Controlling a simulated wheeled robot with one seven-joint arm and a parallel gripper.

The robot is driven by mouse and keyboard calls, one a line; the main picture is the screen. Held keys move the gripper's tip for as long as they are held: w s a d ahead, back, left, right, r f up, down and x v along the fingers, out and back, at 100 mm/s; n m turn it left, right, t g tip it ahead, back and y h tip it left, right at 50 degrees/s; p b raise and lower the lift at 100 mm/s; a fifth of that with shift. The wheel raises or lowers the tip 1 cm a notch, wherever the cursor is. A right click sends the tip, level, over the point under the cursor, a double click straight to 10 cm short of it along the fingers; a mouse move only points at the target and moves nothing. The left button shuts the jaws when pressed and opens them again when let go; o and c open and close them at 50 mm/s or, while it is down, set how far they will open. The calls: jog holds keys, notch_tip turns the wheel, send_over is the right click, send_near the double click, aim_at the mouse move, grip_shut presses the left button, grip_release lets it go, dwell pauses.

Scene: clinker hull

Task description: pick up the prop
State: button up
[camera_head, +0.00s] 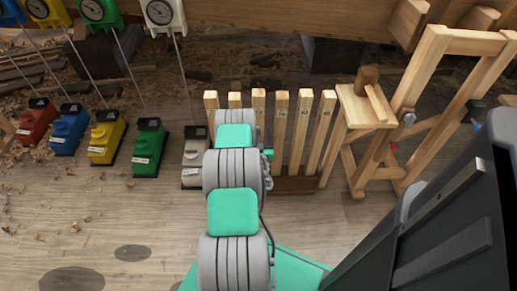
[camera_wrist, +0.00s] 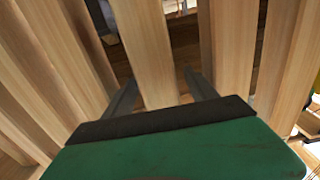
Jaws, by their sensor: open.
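Several pale wooden props (camera_head: 301,135) stand upright side by side in a dark low base (camera_head: 297,185) in the head view. In the wrist view one prop (camera_wrist: 148,50) runs down between the two fingers of my gripper (camera_wrist: 162,92). The fingers are apart, one on each side of this prop, and I see no clear grip on it. Other props (camera_wrist: 232,45) stand close on both sides. The prop's lower part is hidden behind the green gripper body. In the head view my arm hides the gripper and parts of some props.
A wooden trestle with a small top (camera_head: 362,108) stands right of the props. Coloured boxes, including a green one (camera_head: 148,150) and a white one (camera_head: 194,160), with rods and dials stand to the left. Wood shavings litter the floor.

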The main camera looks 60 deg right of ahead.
grip_shut()
dwell(0.7)
jog(key=shift+r, duration=0.1)
